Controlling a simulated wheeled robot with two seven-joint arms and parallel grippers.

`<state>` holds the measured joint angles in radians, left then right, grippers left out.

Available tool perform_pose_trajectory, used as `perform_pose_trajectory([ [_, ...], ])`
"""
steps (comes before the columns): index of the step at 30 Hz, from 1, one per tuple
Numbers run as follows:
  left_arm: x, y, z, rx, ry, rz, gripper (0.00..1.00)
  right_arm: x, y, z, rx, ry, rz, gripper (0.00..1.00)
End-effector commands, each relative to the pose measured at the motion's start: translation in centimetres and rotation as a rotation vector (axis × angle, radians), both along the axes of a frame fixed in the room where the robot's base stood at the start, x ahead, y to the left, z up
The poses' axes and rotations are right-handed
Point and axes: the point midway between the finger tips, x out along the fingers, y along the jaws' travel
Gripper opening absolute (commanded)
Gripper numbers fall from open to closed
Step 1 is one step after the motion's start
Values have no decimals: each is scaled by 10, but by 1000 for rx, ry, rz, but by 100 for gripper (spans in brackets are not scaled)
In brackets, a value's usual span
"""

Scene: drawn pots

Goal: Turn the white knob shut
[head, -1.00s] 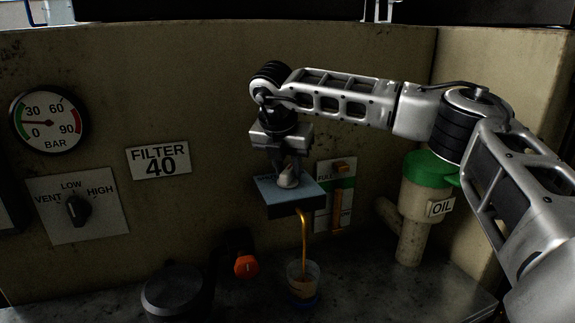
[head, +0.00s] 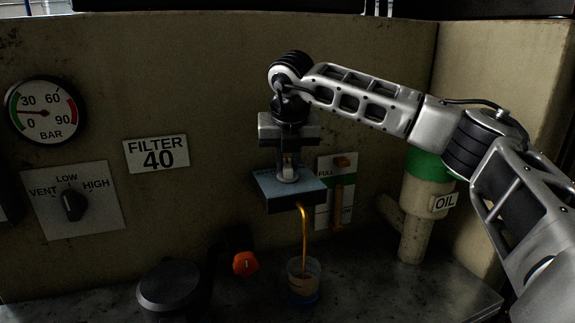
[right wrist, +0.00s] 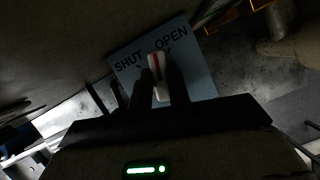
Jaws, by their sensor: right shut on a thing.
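The white knob (head: 287,177) stands on top of a blue-grey box (head: 311,188) on the wall. In the right wrist view the knob (right wrist: 158,82) carries a red line that points between the words SHUT and OPEN on the plate (right wrist: 201,80). My right gripper (head: 288,171) comes from above and is shut on the knob, one finger on each side. Brown liquid (head: 304,228) runs from the spout under the box into a clear cup (head: 304,283). My left gripper is not in view.
A FULL gauge panel (head: 322,210) and a green-topped OIL vessel (head: 416,205) stand right of the box. A black round object (head: 168,286) and an orange knob (head: 245,263) sit left of the cup. A FILTER 40 sign (head: 157,153) is on the wall.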

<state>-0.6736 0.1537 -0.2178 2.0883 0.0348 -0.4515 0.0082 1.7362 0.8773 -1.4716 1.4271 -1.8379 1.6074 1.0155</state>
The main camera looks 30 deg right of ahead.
Motion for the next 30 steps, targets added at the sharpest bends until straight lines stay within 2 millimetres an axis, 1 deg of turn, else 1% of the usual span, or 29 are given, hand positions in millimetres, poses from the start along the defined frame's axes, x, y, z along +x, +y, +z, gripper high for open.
perform_pose_trajectory([
  [1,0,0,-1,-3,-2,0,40,-1,0,-2,2,1,43,0],
  [18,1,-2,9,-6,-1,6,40,-1,-1,1,4,3,579,0],
  [22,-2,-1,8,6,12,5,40,0,-1,2,3,3,689,0],
  [30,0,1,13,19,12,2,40,-1,-1,1,3,3,867,0],
])
